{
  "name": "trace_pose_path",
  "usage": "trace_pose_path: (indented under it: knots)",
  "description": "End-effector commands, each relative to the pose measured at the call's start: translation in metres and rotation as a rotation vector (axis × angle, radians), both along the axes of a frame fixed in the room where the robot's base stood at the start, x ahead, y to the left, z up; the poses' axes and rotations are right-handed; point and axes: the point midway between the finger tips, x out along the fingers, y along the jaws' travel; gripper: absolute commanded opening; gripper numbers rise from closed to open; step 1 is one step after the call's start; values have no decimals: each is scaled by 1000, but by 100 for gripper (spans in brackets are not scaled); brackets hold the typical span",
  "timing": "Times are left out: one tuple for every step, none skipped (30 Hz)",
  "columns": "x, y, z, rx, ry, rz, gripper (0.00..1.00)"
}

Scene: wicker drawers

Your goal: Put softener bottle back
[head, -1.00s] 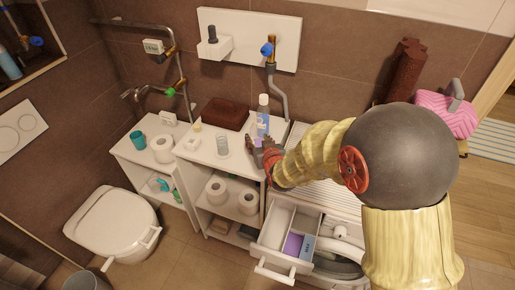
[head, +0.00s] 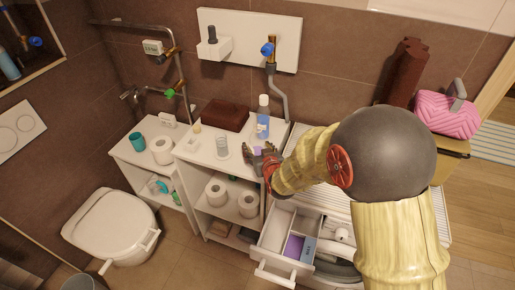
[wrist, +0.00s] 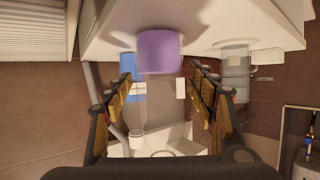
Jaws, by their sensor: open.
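The softener bottle seems to be the blue bottle with a white cap (head: 263,128), upright on the white shelf unit's top (head: 205,153). In the upside-down wrist view the blue bottle (wrist: 131,68) is partly hidden behind a purple cup-like item (wrist: 158,52). The purple item also shows in the head view (head: 258,150), standing at the near right of the top. My gripper (head: 261,153) is open at the top's front right edge, just in front of the purple item. In the wrist view its spread fingers (wrist: 160,80) have a gap between them; contact cannot be told.
A clear glass (head: 222,147) and a brown basket (head: 223,114) share the top. An open detergent drawer (head: 274,229) sticks out below my gripper. A pink bag (head: 448,115) is at right, a toilet (head: 110,225) at left.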

Motion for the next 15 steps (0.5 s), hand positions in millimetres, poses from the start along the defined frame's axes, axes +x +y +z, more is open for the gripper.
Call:
trace_pose_path:
  knots:
    - [0,0,0,0,0,0,58]
    - [0,0,0,0,0,0,58]
    - [0,0,0,0,0,0,58]
    - [0,0,0,0,0,0,58]
    - [0,0,0,0,0,0,58]
    - [0,0,0,0,0,0,58]
    - [0,0,0,0,0,0,58]
    - [0,0,1,0,0,0,58]
    - [0,0,2,0,0,0,58]
    - [0,0,3,0,0,0,58]
    - [0,0,4,0,0,0,58]
    - [-3,-1,6,0,0,0,58]
    - [-7,-2,7,0,0,0,58]
    - [-10,-3,10,0,0,0,58]
    - [-16,-5,13,0,-1,0,58]
